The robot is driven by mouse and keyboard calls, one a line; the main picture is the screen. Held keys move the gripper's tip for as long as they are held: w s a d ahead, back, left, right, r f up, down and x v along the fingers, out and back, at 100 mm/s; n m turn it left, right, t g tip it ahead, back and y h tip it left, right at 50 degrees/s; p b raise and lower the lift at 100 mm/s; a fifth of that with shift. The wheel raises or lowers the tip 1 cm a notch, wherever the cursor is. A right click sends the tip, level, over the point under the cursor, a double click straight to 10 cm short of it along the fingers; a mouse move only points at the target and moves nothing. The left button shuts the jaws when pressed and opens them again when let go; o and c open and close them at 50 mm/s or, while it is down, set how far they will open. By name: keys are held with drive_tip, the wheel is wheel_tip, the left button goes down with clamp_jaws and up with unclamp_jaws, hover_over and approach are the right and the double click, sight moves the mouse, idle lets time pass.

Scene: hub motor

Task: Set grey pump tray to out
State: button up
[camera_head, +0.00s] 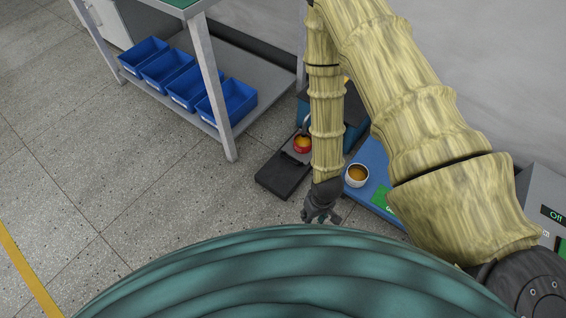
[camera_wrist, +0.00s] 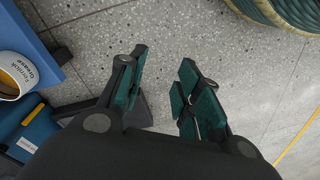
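A dark grey tray (camera_head: 280,177) lies low near the floor in the head view, reaching out in front of a blue and dark machine partly hidden by my arm. I take it for the grey pump tray. A red cup (camera_head: 303,150) with orange contents stands at its back end. My gripper (camera_head: 321,216) hangs down to the right of and nearer than the tray, apart from it. In the wrist view my gripper (camera_wrist: 163,92) is open, with floor between the fingers. A dark grey piece behind the left finger is mostly hidden.
A blue tray (camera_head: 372,158) right of my gripper bears a white cup (camera_head: 357,182) of orange contents and a green label; the cup also shows in the wrist view (camera_wrist: 8,88). A grey box (camera_head: 543,190) reads "Off". Blue bins (camera_head: 238,104) sit on a shelf.

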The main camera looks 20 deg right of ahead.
drive_tip(key=w+a+f+n+b, duration=0.15)
drive_tip(key=w+f+b, duration=0.25)
drive_tip(key=w, duration=0.5)
drive_tip(key=w+f+n+b, duration=0.2)
drive_tip(key=w+f+b, duration=0.15)
drive_tip(key=w, duration=0.45)
drive_tip(key=n+t+h+b, duration=0.1)
drive_tip(key=n+h+b, duration=0.15)
drive_tip(key=b, duration=0.45)
approach(288, 159)
drive_tip(key=f+b, duration=0.1)
drive_tip(key=f, duration=0.1)
drive_tip(key=f+b, duration=0.2)
drive_tip(key=f, duration=0.1)
drive_tip(key=w+d+f+b, duration=0.1)
drive_tip(key=f+b, duration=0.1)
drive_tip(key=f, duration=0.1)
drive_tip(key=shift+d+f, duration=0.1)
drive_tip(key=shift+c, duration=0.2)
clamp_jaws()
